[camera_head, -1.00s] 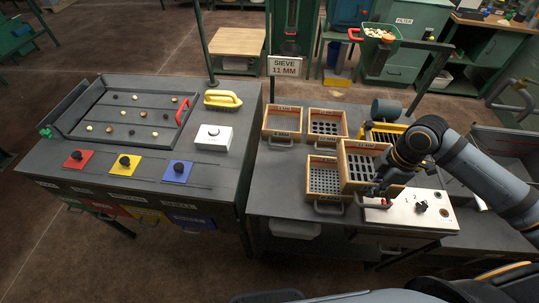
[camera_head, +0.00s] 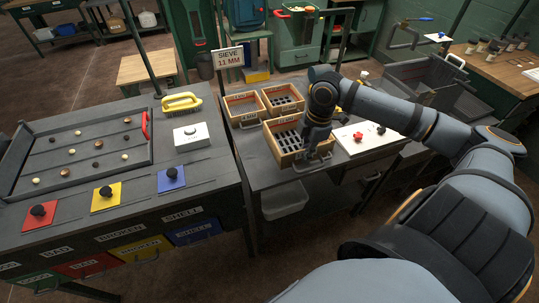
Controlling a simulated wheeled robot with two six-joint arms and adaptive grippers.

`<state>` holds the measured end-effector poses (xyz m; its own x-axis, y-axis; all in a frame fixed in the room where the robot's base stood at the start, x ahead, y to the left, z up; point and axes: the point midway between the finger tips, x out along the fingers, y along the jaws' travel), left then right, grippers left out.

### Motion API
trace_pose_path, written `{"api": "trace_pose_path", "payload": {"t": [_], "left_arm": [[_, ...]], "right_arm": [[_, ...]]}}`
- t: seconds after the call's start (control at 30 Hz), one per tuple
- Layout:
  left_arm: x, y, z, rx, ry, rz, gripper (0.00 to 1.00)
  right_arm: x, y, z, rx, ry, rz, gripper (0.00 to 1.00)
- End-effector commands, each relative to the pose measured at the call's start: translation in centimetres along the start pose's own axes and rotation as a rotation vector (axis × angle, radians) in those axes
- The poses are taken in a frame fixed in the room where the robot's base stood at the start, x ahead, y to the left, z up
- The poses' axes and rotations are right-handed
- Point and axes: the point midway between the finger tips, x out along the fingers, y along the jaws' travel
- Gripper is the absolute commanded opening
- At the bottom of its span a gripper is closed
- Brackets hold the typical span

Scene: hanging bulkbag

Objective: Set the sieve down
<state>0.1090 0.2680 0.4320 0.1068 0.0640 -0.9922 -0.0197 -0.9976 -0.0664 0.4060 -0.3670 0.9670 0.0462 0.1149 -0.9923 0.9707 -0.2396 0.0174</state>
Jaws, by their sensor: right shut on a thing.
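A wooden-framed sieve (camera_head: 281,158) with a slotted dark mesh is at the front left of the right-hand bench (camera_head: 252,179). My right gripper (camera_head: 318,155) is at its right front side, shut on the sieve's handle. The sieve looks roughly level. I cannot tell whether it rests on something or hangs just above it; what is beneath it is hidden. Two other wooden sieves, one left (camera_head: 243,107) and one right (camera_head: 283,98), stand behind it. My left gripper is not in view.
A white panel (camera_head: 352,142) with a red knob lies right of the sieve. A sign reading SIEVE 11 MM (camera_head: 229,57) stands behind.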

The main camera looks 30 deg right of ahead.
Motion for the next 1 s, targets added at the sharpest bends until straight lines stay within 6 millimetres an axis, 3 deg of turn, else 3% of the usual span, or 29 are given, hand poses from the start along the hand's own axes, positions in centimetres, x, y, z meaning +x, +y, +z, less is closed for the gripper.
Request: {"api": "trace_pose_path", "payload": {"t": [0.03,0.07,0.1,0.37,0.57,0.6,0.7,0.83,1.0], "left_arm": [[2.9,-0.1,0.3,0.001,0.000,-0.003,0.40],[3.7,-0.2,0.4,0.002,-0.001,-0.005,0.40],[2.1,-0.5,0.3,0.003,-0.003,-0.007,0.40],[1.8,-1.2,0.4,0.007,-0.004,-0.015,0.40],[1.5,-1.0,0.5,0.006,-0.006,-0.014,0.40],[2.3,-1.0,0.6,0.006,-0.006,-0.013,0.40],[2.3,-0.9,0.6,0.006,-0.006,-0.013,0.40],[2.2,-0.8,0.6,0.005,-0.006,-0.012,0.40],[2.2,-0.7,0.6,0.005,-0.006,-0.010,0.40]], "right_arm": [[1.6,0.5,-0.3,-0.004,0.009,0.010,0.00],[1.7,0.6,-0.5,-0.007,0.010,0.009,0.00],[0.6,0.9,-0.7,-0.005,0.011,0.009,0.00],[1.9,3.1,-2.4,-0.003,0.012,0.004,0.00],[3.7,5.9,-4.5,-0.006,0.010,-0.003,0.00],[5.2,6.4,-4.6,-0.004,0.008,-0.003,0.00],[6.8,7.6,-5.2,-0.004,0.007,-0.003,0.00],[8.6,8.8,-5.8,-0.005,0.003,-0.002,0.00],[9.4,9.3,-5.9,-0.005,0.001,0.001,0.00]]}}
